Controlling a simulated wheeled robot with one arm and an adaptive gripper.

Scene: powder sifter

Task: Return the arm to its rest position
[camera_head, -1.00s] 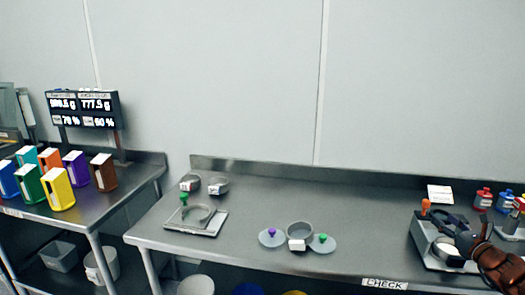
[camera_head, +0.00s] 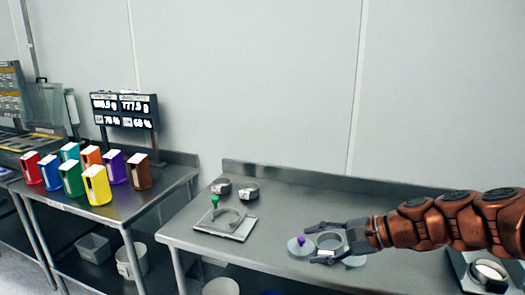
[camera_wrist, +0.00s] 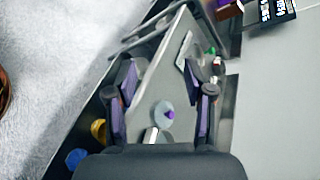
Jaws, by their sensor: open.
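My orange-brown arm reaches in from the right in the head view, above the steel table (camera_head: 205,243). My gripper (camera_head: 312,241) points left, open and empty, with its two dark fingers apart. In the head view it overlaps a grey sieve ring (camera_head: 330,241) and a grey disc with a purple knob (camera_head: 300,246); it seems to hover over them, but the height is hard to tell. In the wrist view the open fingers (camera_wrist: 162,100) frame the table and the purple-knobbed disc (camera_wrist: 164,116).
A plate with a ring and green knob (camera_head: 226,223) lies on the table's left, two small rings (camera_head: 247,191) behind it. Colored containers (camera_head: 97,184) and a display (camera_head: 124,109) stand on the left table. A sifter device (camera_head: 487,272) sits at right, partly hidden by my arm.

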